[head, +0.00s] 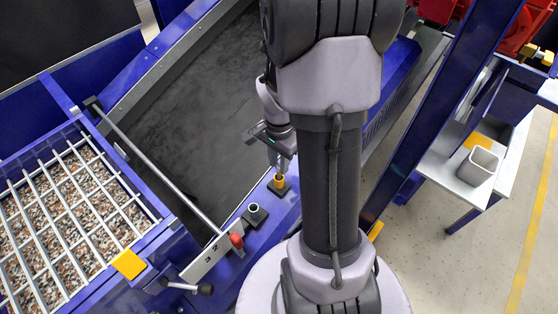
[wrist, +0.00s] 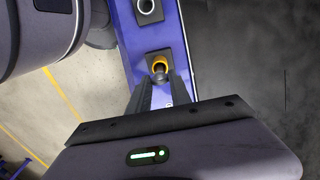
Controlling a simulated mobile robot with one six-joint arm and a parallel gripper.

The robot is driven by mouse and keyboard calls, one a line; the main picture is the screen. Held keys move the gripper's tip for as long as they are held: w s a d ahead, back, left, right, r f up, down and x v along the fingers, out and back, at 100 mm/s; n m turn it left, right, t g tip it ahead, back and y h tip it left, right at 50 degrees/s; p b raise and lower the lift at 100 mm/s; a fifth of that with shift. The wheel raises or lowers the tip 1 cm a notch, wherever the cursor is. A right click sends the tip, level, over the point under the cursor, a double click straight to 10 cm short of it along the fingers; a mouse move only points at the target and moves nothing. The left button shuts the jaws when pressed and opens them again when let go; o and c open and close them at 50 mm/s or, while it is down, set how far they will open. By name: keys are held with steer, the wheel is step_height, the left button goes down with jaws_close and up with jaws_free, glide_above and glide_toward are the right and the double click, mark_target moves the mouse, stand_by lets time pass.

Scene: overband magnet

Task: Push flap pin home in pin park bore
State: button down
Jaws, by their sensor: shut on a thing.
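The flap pin (wrist: 159,76) shows as a short grey end between my fingertips in the wrist view, in line with an orange ring. The orange ring (head: 279,182) sits at a black square block (head: 279,189) on the blue beam; the block also shows in the wrist view (wrist: 152,55). My gripper (head: 279,163) is shut on the pin, directly above this block. In the wrist view its fingers (wrist: 159,84) reach to the ring. The pin's lower part is hidden, so I cannot tell how deep it sits.
A second black block with an empty, grey-rimmed bore (head: 254,213) is close by on the beam. A red-knobbed lever (head: 237,240) and a long grey rod (head: 160,168) lie to the left. A dark belt (head: 190,110) is behind. A grate over gravel (head: 70,205) is at far left.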

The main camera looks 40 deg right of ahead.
steer(key=shift+f+b, duration=1.3)
steer(key=shift+f, duration=0.2)
steer(key=c, duration=1.1)
jaws_free()
steer(key=shift+r, duration=0.1)
step_height(320, 180, up, 17)
steer(key=p, duration=0.8)
steer(key=shift+r, duration=0.2)
